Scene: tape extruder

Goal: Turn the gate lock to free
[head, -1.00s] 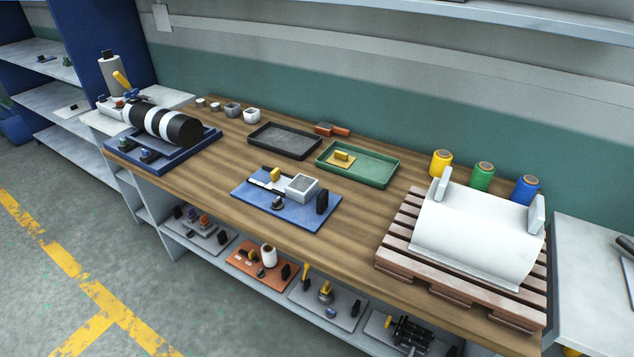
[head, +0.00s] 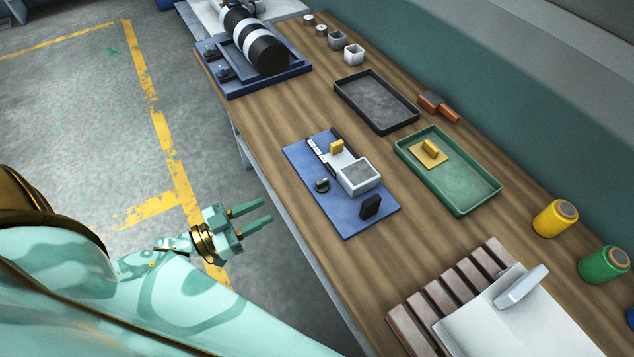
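A blue board (head: 343,220) lies on the wooden bench and carries a pale box-shaped fixture (head: 359,177). A yellow block (head: 337,147) sits on a light slide at the fixture's far end. A small dark knob (head: 321,185) stands on the board's near side, and a black upright block (head: 370,207) stands at its right. Which part is the gate lock, and how it is turned, I cannot tell. My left gripper (head: 266,210) is open and empty, off the bench's front edge, left of the board and apart from it. My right gripper is out of view.
A black tray (head: 368,115) and a green tray (head: 490,192) with a yellow piece (head: 431,151) lie behind the board. A striped roller (head: 262,49) sits at the far left. A slatted pallet (head: 405,325) is at the right. Bare bench surrounds the board.

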